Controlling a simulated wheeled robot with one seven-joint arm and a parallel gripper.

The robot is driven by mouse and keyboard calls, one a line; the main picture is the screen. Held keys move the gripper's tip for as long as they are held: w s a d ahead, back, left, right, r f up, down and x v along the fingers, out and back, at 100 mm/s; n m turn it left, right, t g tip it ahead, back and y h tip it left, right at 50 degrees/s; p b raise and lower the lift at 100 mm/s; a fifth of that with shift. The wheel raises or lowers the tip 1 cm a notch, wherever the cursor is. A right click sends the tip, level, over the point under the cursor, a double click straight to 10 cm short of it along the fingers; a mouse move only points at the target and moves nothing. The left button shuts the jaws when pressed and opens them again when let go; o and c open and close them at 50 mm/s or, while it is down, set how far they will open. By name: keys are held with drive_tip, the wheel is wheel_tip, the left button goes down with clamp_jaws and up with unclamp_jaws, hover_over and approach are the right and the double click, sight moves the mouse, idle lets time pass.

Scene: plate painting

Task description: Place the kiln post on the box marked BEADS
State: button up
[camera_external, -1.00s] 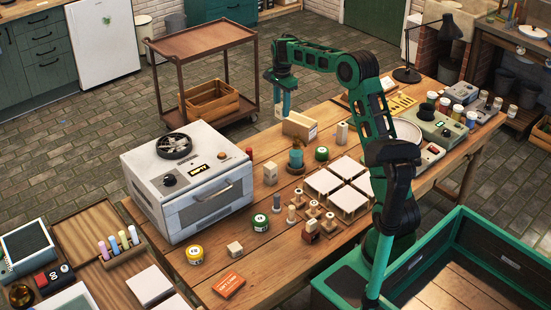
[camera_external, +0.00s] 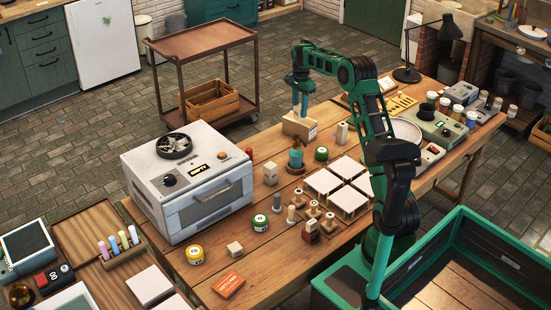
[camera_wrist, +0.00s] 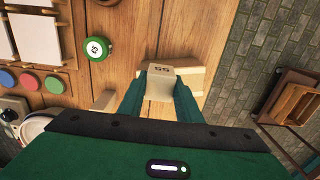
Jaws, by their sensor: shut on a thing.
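My gripper (camera_external: 299,110) is shut on a pale block-like kiln post (camera_wrist: 162,78), with a mark on its face that I cannot read surely. In the external view the gripper points down at the tan box (camera_external: 294,127) near the table's far edge. Its fingers hide most of the post there. The box has a white label on its right side, too small to read. In the wrist view the box (camera_wrist: 194,76) shows partly behind the post. I cannot tell whether the post touches the box top.
A pale block (camera_external: 342,133) stands right of the box. White tiles (camera_external: 346,178) lie nearer my arm. A large grey kiln (camera_external: 187,185) fills the left of the table.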

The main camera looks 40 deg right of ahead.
drive_tip(key=shift+f, duration=1.65)
drive_tip(key=shift+f, duration=0.1)
drive_tip(key=o, duration=1.2)
drive_tip(key=shift+c, duration=0.2)
